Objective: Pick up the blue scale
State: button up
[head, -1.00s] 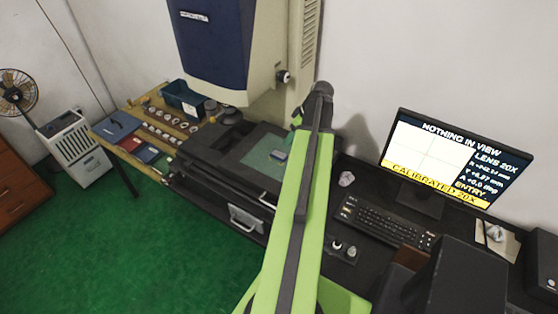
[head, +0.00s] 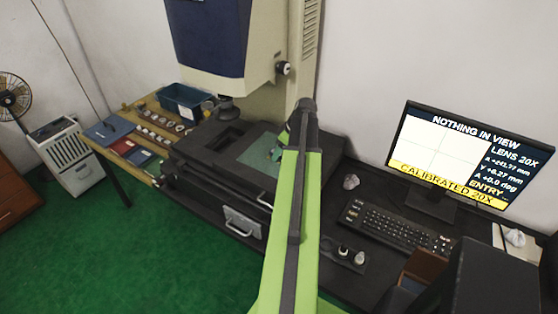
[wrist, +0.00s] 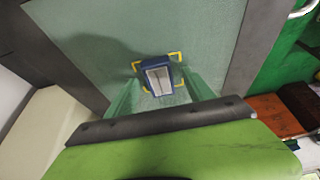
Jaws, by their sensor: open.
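The blue scale (wrist: 157,77), a small blue frame with a pale silver middle, lies on the greenish glass stage (wrist: 200,30) inside yellow corner marks. In the wrist view my gripper (wrist: 160,82) is open, with one translucent green finger on each side of the scale. Whether the fingers touch it I cannot tell. In the head view my gripper (head: 277,153) is low over the glass stage (head: 258,140), and the scale cannot be made out there.
The measuring machine's blue and cream head (head: 215,45) hangs above the stage's left side. A monitor (head: 455,155) reads "NOTHING IN VIEW". A keyboard (head: 395,228) lies on the right. A side table at left holds a blue bin (head: 183,100) and several rings.

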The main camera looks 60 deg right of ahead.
jog(key=shift+r, duration=0.1)
jog(key=shift+c, duration=0.4)
grip_shut()
jog(key=shift+r, duration=0.1)
